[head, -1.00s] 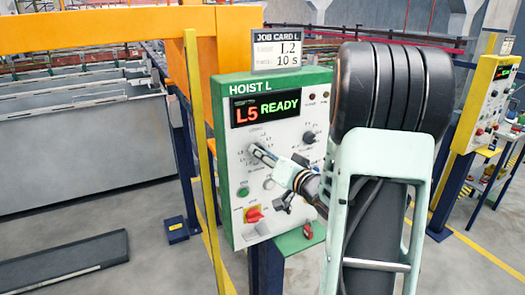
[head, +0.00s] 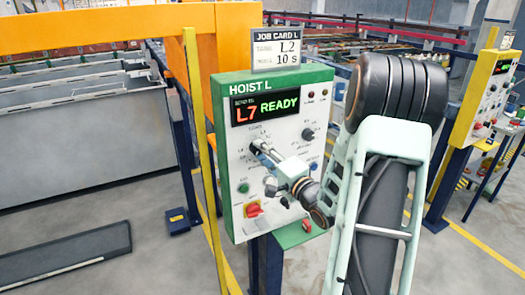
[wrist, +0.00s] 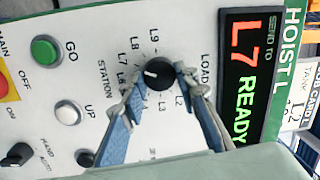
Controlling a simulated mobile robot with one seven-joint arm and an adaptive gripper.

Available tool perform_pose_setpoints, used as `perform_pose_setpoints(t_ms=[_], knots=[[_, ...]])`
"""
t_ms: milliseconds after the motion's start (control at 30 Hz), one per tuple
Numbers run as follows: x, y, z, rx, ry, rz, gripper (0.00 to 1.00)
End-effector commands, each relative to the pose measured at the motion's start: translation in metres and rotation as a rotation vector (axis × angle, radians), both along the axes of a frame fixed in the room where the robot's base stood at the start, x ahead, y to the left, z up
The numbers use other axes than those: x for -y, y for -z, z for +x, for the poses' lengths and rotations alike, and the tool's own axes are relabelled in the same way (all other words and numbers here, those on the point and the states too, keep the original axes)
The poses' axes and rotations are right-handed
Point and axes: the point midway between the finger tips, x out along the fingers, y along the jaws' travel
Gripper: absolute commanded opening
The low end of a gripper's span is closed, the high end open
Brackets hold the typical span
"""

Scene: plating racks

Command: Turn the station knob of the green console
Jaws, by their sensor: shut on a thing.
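The green console (head: 222,160), marked HOIST L, stands in the middle of the head view. Its display (head: 265,106) reads L7 READY. The station knob (wrist: 159,73) is a round black knob with a white pointer line, ringed by labels from LOAD and L2 up to L9. My gripper (wrist: 158,80) has its two fingers on either side of this knob and is shut on it. In the head view my gripper (head: 258,147) reaches the console face from the lower right and covers most of the knob.
The job card (head: 277,48) above the console reads L2, 10 s. A green GO button (wrist: 46,50), a white UP button (wrist: 68,113) and a red-yellow main switch (head: 253,210) share the panel. A yellow post (head: 200,130) stands left. A yellow console (head: 487,90) stands at right.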

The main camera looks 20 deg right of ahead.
Motion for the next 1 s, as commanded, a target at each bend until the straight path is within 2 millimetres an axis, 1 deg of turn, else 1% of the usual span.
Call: perform_pose_setpoints(t_ms=[33, 300, 767, 800, 933, 1000], knots=[[0.0014, -0.0038, 0.0008, 0.007, 0.003, 0.02, 0.04], [0.0011, -0.0037, 0.001, 0.006, 0.002, 0.089, 0.04], [0.001, -0.0036, 0.0011, 0.006, 0.001, 0.098, 0.04], [0.001, -0.0035, 0.0011, 0.006, 0.001, 0.098, 0.32], [0.0006, -0.0025, 0.0008, 0.004, 0.001, 0.098, 0.46], [0.0005, -0.002, 0.0006, 0.002, 0.001, 0.098, 0.46]])
